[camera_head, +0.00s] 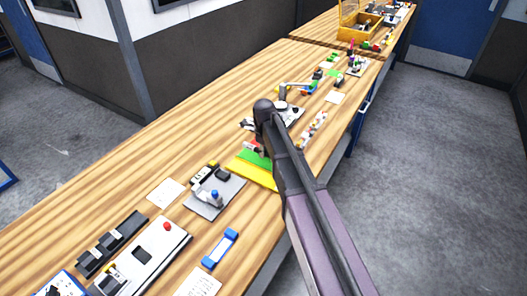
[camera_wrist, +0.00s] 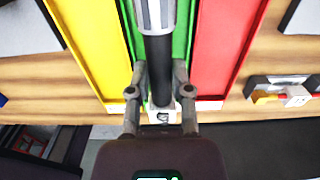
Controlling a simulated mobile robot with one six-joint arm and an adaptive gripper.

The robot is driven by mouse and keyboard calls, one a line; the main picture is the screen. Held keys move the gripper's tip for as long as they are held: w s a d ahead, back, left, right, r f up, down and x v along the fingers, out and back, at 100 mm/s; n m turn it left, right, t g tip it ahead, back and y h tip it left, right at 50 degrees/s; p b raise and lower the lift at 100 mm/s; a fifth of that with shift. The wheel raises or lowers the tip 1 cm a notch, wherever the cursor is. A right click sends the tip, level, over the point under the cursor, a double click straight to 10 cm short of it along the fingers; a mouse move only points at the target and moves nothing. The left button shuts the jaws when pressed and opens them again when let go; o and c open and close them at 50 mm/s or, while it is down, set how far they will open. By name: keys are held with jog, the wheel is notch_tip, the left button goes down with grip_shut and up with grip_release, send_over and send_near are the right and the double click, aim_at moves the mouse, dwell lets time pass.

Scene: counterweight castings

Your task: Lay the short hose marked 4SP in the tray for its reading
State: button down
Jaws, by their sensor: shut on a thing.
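In the wrist view, my gripper (camera_wrist: 160,76) is shut on a short black hose (camera_wrist: 158,58), one finger on each side. The hose has a silver metal end fitting (camera_wrist: 156,14) at the top of the picture and a pale end (camera_wrist: 162,114) near my palm. No 4SP marking is readable. The hose lies over the green tray (camera_wrist: 181,43), in line with its length; I cannot tell whether it touches the floor. A yellow tray (camera_wrist: 92,40) is on the left and a red tray (camera_wrist: 222,45) on the right. In the head view my arm partly hides the trays.
In the head view, the long wooden bench (camera_head: 130,190) carries a grey plate with small items (camera_head: 212,202), a white paper (camera_head: 166,193) and a blue-ended holder (camera_head: 220,249). A yellow bin (camera_head: 360,32) stands at the far end. The bench's front edge is close to the trays.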

aim_at(264, 163)
jog(key=shift+f+b, duration=0.85)
jog(key=shift+f, duration=0.25)
jog(key=shift+f+b, duration=0.75)
dwell(1.5)
jog(key=shift+c, duration=2.3)
grip_release()
jog(key=shift+r, duration=0.1)
jog(key=shift+r+p, duration=3.45)
jog(key=shift+p, duration=0.1)
jog(key=shift+s+d, duration=0.1)
jog(key=shift+d, duration=0.05)
